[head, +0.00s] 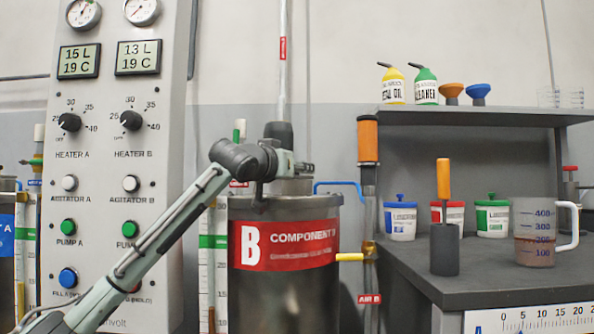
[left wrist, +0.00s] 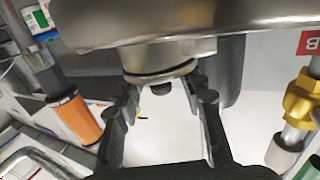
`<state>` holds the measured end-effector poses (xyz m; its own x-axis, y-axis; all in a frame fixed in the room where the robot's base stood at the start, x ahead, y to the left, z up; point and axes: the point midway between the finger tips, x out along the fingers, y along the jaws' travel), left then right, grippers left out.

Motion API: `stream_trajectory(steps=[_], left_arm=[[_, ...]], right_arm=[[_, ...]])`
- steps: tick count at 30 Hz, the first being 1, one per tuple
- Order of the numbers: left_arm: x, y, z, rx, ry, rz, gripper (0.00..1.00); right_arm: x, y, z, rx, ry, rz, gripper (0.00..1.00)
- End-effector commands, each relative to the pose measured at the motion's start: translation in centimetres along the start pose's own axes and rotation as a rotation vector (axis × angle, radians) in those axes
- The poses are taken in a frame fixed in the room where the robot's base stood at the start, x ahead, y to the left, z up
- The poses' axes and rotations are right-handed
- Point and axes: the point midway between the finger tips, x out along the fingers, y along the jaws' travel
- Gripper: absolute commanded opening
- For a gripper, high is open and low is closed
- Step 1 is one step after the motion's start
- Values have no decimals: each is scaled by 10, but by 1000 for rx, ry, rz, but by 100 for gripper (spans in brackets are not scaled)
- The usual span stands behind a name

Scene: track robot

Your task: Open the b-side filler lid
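The B tank (head: 284,285), a metal drum with a red "COMPONENT B" label, stands in the middle of the head view. Its filler lid (head: 293,186) is a short round metal cap on top, down on its neck and partly hidden by my left gripper (head: 306,168). In the left wrist view the filler lid (left wrist: 165,76) shows with a small dark knob. My left gripper (left wrist: 166,98) has its two dark fingers spread, one toward each side of the lid, with nothing held. I cannot tell whether they touch it. My right gripper is in neither view.
A grey control panel (head: 115,190) stands left of the tank. An orange-handled pipe (head: 367,140) rises close on the tank's right, with a yellow-handled valve (head: 350,257). A dark bench (head: 500,271) at the right carries a measuring jug (head: 535,235), an orange-handled tool (head: 444,235) and tubs.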

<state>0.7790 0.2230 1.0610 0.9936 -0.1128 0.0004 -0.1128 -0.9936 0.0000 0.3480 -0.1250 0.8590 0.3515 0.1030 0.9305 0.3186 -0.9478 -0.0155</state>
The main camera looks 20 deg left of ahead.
Motion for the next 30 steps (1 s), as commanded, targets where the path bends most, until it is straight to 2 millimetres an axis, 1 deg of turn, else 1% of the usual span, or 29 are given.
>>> stream_trajectory(steps=[3, 8, 9, 18, 30], left_arm=[[3, 0, 0, 0, 0, -1, 39], [3, 0, 0, 0, 0, -1, 39], [3, 0, 0, 0, 0, -1, 38], [3, 0, 0, 0, 0, 0, 1], [3, 0, 0, 0, -2, 0, 0]], right_arm=[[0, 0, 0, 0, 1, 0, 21], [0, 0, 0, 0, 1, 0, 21], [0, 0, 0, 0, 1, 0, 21], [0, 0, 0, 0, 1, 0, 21], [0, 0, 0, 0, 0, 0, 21]])
